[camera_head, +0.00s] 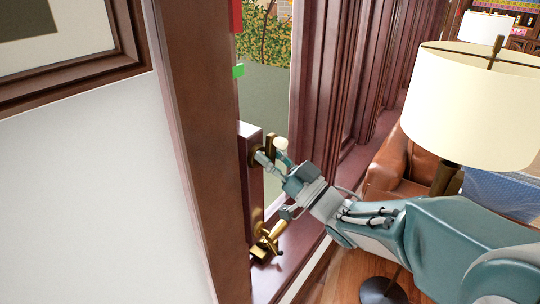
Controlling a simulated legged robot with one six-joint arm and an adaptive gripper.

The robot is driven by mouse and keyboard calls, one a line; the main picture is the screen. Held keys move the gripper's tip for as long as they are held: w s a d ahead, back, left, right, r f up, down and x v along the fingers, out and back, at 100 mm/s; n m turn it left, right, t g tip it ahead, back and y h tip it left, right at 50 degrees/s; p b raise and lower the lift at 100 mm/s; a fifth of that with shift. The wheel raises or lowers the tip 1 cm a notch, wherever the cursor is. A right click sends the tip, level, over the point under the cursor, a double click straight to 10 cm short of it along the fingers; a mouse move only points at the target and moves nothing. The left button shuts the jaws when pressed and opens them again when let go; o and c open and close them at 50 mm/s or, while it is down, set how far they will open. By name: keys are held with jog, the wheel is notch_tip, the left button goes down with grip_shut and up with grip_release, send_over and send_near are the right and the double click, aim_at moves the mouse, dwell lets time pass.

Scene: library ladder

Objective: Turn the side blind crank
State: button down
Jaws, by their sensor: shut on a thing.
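The side blind crank (256,148) is a brass piece on the face of a dark red-brown wooden box beside the window frame. A brass part of it stands up by my fingers. My gripper (270,154) reaches in from the right and is shut on the crank. One grey finger lies on the near left side. A pale rounded end shows on the far right side. My fingers hide part of the crank, so its exact angle is hard to tell.
A brass fitting (266,243) sits low on the sill, below my gripper. A large lampshade (472,105) and leather armchair (392,165) stand at right. A wooden post (195,130) bounds the left.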

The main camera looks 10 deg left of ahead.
jog(key=shift+f+n, duration=0.3)
jog(key=shift+f, duration=0.15)
dwell(0.3)
jog(key=shift+c, duration=2.1)
grip_release()
jog(key=shift+a, duration=0.1)
jog(key=shift+r, duration=0.15)
jog(key=v, duration=1.2)
